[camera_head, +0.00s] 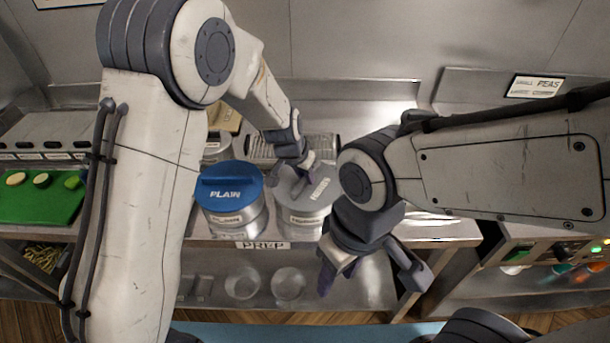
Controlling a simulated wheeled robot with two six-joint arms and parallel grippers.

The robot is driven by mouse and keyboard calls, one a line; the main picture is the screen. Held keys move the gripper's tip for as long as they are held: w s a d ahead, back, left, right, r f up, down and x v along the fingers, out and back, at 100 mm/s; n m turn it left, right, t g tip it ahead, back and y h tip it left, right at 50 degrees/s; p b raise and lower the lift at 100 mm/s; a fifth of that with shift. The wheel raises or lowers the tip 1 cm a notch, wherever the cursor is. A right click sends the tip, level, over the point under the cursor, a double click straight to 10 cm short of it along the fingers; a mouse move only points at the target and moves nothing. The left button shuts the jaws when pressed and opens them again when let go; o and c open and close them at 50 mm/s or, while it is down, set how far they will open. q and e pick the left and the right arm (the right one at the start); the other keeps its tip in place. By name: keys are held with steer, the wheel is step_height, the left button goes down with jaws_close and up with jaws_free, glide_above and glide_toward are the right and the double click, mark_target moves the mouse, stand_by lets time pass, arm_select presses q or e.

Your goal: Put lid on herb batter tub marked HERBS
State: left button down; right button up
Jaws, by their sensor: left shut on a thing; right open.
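A grey lid (291,193) with pale lettering, too small to read surely, is at the top of a metal tub (306,220) on the prep counter. My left gripper (301,172) is shut on the lid's raised handle from above. The lid looks roughly level over the tub; I cannot tell whether it is fully seated. The tub's front label is too blurred to read. My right gripper (370,274) is open and empty, in front of the counter edge, right of the tub. Its arm hides part of the counter.
A tub with a blue lid marked PLAIN (229,188) stands close on the left. Behind are a metal rack (262,148) and another container (216,148). A green board (40,198) with food pieces lies far left. Glass bowls (288,284) sit on the shelf below.

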arm_select(q)
steer(key=c, duration=0.7)
jaws_free()
steer(key=shift+c, duration=0.2)
steer(key=b+v, duration=0.2)
steer(key=v, duration=0.9)
steer(key=s+a+m+g+y, duration=0.1)
steer(key=s+a+g, duration=0.1)
steer(key=s, duration=2.6)
steer(key=shift+a+f+g, duration=0.2)
steer(key=shift+f+g, duration=0.05)
steer(key=shift+g, duration=0.65)
